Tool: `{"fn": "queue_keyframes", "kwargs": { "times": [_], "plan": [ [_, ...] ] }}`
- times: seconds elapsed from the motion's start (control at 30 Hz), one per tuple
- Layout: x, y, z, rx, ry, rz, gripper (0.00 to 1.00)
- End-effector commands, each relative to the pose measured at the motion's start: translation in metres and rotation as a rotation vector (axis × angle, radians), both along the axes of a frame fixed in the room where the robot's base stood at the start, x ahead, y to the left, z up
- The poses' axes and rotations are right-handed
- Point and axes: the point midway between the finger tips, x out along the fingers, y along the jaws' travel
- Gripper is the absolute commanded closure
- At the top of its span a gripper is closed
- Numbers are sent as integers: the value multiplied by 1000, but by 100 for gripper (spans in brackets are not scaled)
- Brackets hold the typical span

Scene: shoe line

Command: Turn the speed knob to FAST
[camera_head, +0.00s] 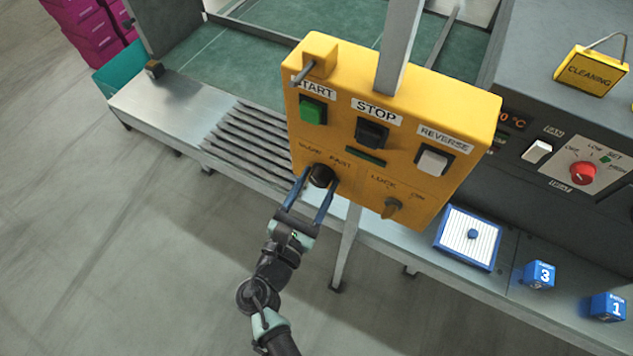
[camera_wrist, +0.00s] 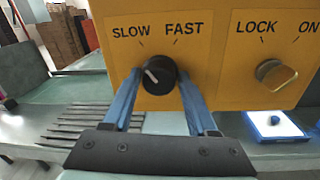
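The yellow control box (camera_head: 340,125) has a black speed knob (camera_head: 321,176) at its lower left, under the SLOW and FAST labels. In the wrist view, the white pointer line on the knob (camera_wrist: 157,76) tilts up and left, toward SLOW. FAST is printed up and to the right of the knob. My gripper (camera_head: 318,183) faces the box with its two blue fingers on either side of the knob. In the wrist view, my gripper (camera_wrist: 158,78) looks open around the knob; I cannot tell whether the fingers touch it.
A LOCK/ON key switch (camera_head: 392,207) sits right of the knob. Above are a green START button (camera_head: 313,110), a black STOP button (camera_head: 371,132) and a white REVERSE button (camera_head: 433,160). The floor below is clear.

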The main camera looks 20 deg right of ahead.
Motion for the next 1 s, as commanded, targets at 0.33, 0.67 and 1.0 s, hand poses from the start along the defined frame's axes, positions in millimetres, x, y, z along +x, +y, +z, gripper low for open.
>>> {"fn": "queue_keyframes", "kwargs": {
  "times": [0.33,0.67,1.0],
  "plan": [
    [0,0,0,0,0,1,100],
    [0,0,-1,26,-36,0,100],
    [0,-1,-5,167,-217,-1,100]
  ]
}}
